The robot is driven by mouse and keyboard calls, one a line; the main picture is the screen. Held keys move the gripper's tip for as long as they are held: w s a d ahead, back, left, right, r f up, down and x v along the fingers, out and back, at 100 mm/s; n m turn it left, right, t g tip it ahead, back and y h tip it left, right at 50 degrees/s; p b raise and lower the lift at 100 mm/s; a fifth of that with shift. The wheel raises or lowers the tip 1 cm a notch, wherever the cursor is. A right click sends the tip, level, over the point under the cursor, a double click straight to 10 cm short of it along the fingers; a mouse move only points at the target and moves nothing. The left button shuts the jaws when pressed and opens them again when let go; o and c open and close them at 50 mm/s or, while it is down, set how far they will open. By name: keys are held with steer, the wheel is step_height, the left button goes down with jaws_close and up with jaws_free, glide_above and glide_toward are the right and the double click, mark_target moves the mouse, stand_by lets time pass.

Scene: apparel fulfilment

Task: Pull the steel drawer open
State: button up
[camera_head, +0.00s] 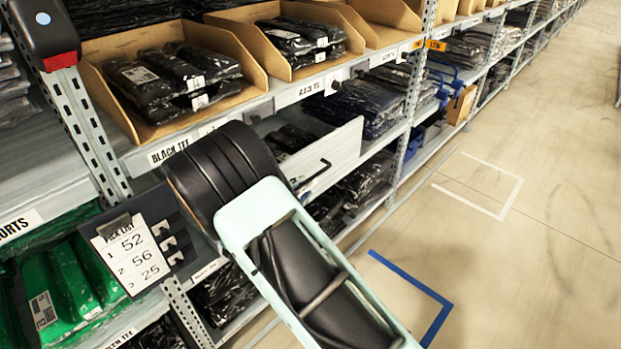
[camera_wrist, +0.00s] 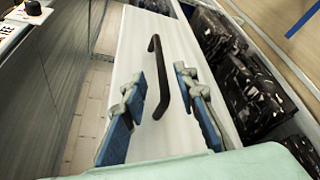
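The steel drawer's pale front panel (camera_head: 335,150) is on the middle shelf level in the head view, partly covered by my arm. Its dark bar handle (camera_head: 314,174) shows beside my arm. In the wrist view the drawer front (camera_wrist: 180,40) fills the middle, with the black handle (camera_wrist: 164,85) on it. My gripper (camera_wrist: 160,82) has its two blue-and-grey fingers apart, one on each side of the handle. I see gaps between handle and fingers; whether the fingertips reach around its depth is unclear. The gripper is hidden behind my arm in the head view.
Cardboard bins (camera_head: 255,75) with black packages stand on the shelf above the drawer. A pick list sign (camera_head: 130,250) hangs at the left. Dark packages (camera_wrist: 240,75) lie right of the drawer front in the wrist view. The floor (camera_head: 530,240) at the right is open, with tape marks.

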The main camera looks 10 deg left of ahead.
mark_target(313, 178)
steer(key=b+x, duration=0.1)
steer(key=x, duration=0.9)
steer(key=shift+s+d+r, duration=0.1)
steer(key=shift+d+r, duration=0.05)
steer(key=shift+d, duration=0.05)
jaws_close()
